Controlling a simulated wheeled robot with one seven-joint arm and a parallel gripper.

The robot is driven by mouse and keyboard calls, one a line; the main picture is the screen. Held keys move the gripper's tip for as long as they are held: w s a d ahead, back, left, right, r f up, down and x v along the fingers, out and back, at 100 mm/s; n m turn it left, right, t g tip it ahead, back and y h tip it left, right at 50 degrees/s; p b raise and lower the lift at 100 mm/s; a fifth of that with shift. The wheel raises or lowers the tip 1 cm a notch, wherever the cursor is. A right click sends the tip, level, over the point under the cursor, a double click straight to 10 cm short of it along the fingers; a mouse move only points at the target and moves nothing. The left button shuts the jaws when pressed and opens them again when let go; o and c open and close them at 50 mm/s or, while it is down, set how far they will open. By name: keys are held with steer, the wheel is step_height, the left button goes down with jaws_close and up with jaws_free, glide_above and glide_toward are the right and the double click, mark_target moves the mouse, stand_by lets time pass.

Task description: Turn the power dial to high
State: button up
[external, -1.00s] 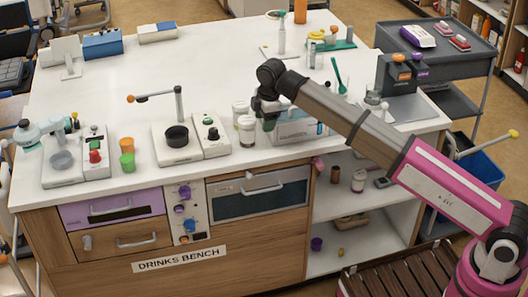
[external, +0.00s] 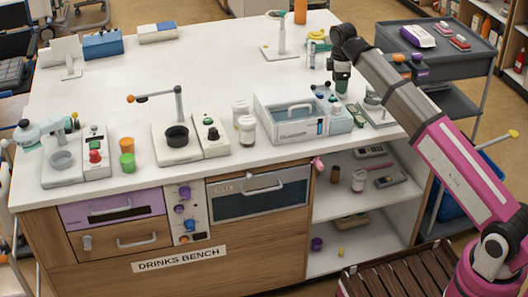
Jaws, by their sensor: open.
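My gripper (external: 342,88) is open, pointing down above the right part of the bench, just behind and right of a white box-shaped appliance (external: 290,128). Its fingers are small and partly dark here. The appliance has a front handle and a narrow control side (external: 338,118) with small dark and blue parts; any dial markings are too small to read. Other knobs show: purple knobs (external: 180,209) on the bench front panel, and a black knob with a green top (external: 210,133) on a white unit. I cannot tell which is the power dial.
White jars (external: 246,130) stand left of the appliance. A black burner unit (external: 177,137) with an overhanging arm is farther left. The bench's back middle is clear.

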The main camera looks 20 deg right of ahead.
mark_target(337, 104)
step_height(337, 104, down, 10)
steer(key=shift+r, duration=0.25)
stand_by(0.3)
steer(key=c, duration=0.9)
